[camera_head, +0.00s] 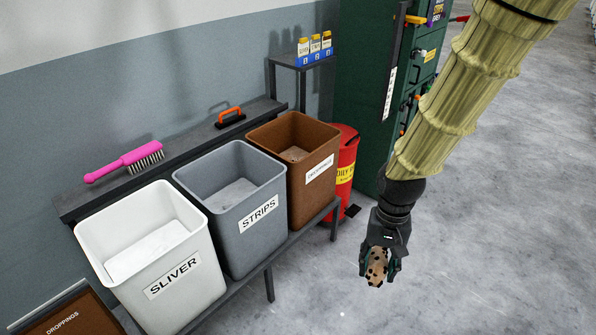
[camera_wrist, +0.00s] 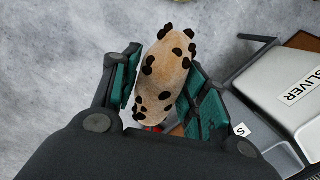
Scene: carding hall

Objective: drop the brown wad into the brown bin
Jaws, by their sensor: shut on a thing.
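The brown wad (camera_head: 377,267) is a tan lump with dark specks. My gripper (camera_head: 380,262) is shut on it and holds it in the air over the grey floor, to the right of the bins. In the wrist view the wad (camera_wrist: 165,75) sits between the two teal-padded fingers. The brown bin (camera_head: 320,190) stands open at the right end of the row of three bins, with a white label on its front. The gripper is to the right of this bin and apart from it.
A grey STRIPS bin (camera_head: 240,235) and a white SLIVER bin (camera_head: 165,265) stand left of the brown bin. A red bin (camera_head: 347,165) stands behind it. A pink brush (camera_head: 120,162) and an orange-handled tool (camera_head: 230,117) lie on the back shelf. Floor at right is clear.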

